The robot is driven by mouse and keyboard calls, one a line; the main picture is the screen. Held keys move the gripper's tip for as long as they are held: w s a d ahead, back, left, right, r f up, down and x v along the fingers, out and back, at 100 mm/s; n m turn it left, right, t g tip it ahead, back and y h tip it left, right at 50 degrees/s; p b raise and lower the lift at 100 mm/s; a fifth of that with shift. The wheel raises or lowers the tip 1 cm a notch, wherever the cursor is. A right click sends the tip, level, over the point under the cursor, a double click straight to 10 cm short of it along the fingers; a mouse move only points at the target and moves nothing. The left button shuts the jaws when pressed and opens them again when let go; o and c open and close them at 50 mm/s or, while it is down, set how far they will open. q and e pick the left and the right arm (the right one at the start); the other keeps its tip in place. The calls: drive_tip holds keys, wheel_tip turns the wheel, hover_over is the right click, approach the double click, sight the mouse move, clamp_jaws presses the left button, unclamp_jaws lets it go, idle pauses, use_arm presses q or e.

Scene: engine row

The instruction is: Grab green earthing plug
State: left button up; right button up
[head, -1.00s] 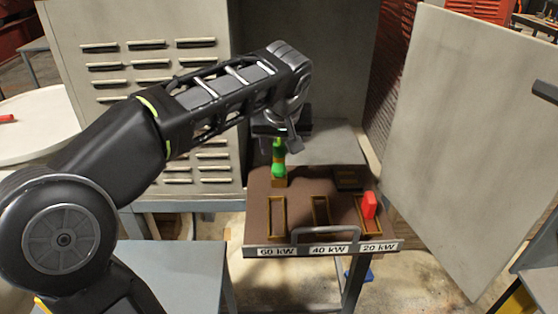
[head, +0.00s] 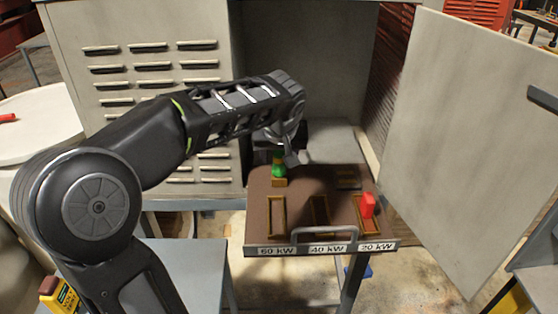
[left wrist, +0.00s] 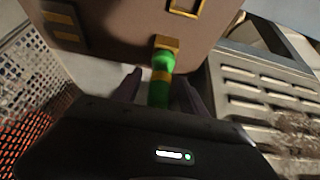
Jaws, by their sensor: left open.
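The green earthing plug (head: 278,170) stands upright in a brass socket at the back left of the brown panel (head: 300,190). It also shows in the left wrist view (left wrist: 163,65), with a yellow band below its green head. My left gripper (head: 284,156) is over the plug, and its upper part hides the plug's top in the head view. In the left wrist view the two dark fingers of my left gripper (left wrist: 160,85) are apart, one on each side of the plug. I cannot tell whether they touch it. My right gripper is not in view.
A red plug (head: 367,205) stands in the 20 kW slot at the panel's right. The 60 kW slot (head: 277,217) and 40 kW slot (head: 320,210) look empty. A grey handle (head: 325,232) crosses the front. An open cabinet door (head: 470,150) stands at the right.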

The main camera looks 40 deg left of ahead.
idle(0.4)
use_arm(q)
clamp_jaws()
idle(0.4)
